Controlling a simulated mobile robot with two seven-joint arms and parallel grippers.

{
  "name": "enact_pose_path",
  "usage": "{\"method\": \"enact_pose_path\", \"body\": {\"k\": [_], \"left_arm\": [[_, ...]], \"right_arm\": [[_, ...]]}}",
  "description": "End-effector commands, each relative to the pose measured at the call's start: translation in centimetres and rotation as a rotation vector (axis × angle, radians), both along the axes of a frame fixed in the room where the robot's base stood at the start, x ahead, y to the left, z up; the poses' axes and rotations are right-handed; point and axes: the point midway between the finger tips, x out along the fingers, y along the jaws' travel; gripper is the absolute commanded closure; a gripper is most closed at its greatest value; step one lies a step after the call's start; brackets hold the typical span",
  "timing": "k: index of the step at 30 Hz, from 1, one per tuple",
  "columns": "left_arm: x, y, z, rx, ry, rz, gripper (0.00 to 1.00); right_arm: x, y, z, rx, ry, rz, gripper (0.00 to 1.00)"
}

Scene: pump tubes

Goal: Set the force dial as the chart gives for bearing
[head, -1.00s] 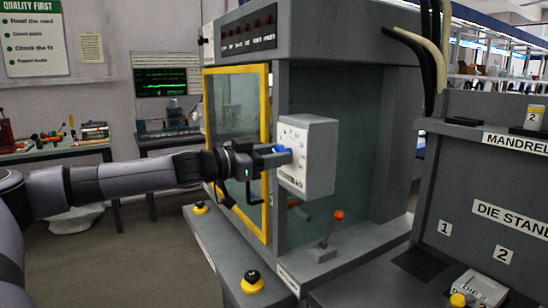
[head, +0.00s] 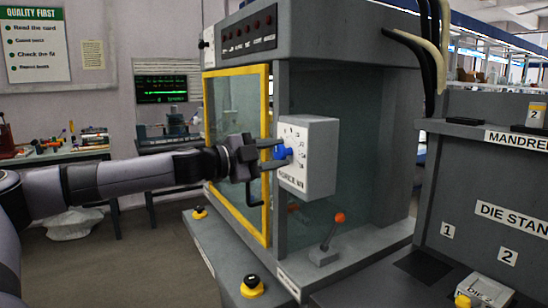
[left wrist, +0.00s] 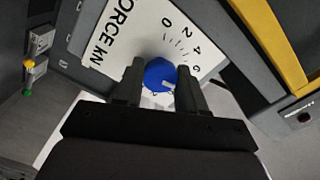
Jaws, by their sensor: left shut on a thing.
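The force dial is a blue knob (head: 282,152) on the front of a white box (head: 318,160) fixed to the grey press. In the left wrist view the blue knob (left wrist: 160,74) sits on a white face (left wrist: 112,28) lettered "FORCE" with 0, 2, 4 and 6 readable. A small pale mark shows on the knob's lower right; the number it points to is unclear. My left gripper (head: 276,154) is shut on the knob, one finger on each side in the left wrist view (left wrist: 156,84). My right gripper is out of view. No readable chart for bearing shows.
A yellow-framed guard (head: 266,150) stands just left of the dial box, close to my left gripper. A red-tipped lever (head: 339,218) stands below the box. A yellow and black button (head: 252,286) is on the front ledge. The die stand (head: 510,215) is at right.

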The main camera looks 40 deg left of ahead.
Motion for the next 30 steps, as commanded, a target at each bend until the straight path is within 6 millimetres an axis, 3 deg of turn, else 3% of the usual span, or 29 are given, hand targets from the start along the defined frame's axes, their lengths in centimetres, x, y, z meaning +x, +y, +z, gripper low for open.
{"method": "enact_pose_path", "body": {"k": [12, 29, 30], "left_arm": [[0.03, 0.10, -0.01, 0.189, -0.053, 0.003, 0.91], [0.03, 0.13, 0.08, 0.215, -0.063, 0.004, 0.91], [0.03, 0.13, 0.09, 0.214, -0.062, 0.004, 0.51]], "right_arm": [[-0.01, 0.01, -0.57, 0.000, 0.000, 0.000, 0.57], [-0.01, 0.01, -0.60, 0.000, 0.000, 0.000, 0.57], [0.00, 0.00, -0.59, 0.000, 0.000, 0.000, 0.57]]}}
